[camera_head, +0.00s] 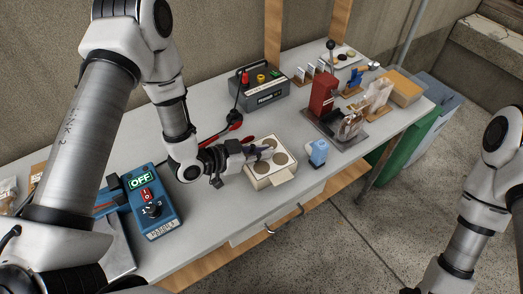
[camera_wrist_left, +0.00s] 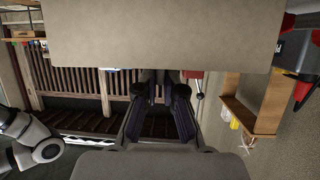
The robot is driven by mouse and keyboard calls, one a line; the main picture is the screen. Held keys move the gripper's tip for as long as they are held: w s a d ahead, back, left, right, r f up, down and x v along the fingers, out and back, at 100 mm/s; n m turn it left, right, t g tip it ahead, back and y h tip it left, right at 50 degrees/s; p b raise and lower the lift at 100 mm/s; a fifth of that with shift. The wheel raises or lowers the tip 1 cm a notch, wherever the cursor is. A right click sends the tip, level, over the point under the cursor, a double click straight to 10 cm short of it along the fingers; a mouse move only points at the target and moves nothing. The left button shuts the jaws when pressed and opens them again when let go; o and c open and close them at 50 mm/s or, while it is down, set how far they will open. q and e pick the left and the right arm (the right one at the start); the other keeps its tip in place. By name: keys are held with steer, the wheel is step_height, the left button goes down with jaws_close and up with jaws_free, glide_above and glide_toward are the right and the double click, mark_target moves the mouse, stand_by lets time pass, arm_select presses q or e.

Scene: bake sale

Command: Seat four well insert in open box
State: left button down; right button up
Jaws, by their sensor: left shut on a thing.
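A pale four-well insert (camera_head: 270,155) with dark round wells shows at the open cream box (camera_head: 262,183) in the middle of the table. My left gripper (camera_head: 246,154) comes in from the left and is shut on the insert's near-left side. The insert looks roughly level over the box's opening; whether it rests inside or hangs just above cannot be told. In the left wrist view, the fingers (camera_wrist_left: 160,95) reach a broad beige panel (camera_wrist_left: 165,40) that hides what lies beyond. My right arm shows at the right edge, with its gripper out of view.
A blue switch box (camera_head: 155,208) reading OFF stands left of the cream box. A dark control unit (camera_head: 262,92) stands behind, a small blue-and-white object (camera_head: 318,152) just right, and a red press (camera_head: 323,95) farther right. The table's front edge is close.

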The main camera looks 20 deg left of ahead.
arm_select(q)
steer(key=shift+f+b, duration=0.5)
steer(key=shift+f, duration=0.25)
steer(key=c, duration=1.2)
jaws_free()
steer(key=shift+r, duration=0.15)
step_height(320, 180, up, 8)
steer(key=p, duration=0.6)
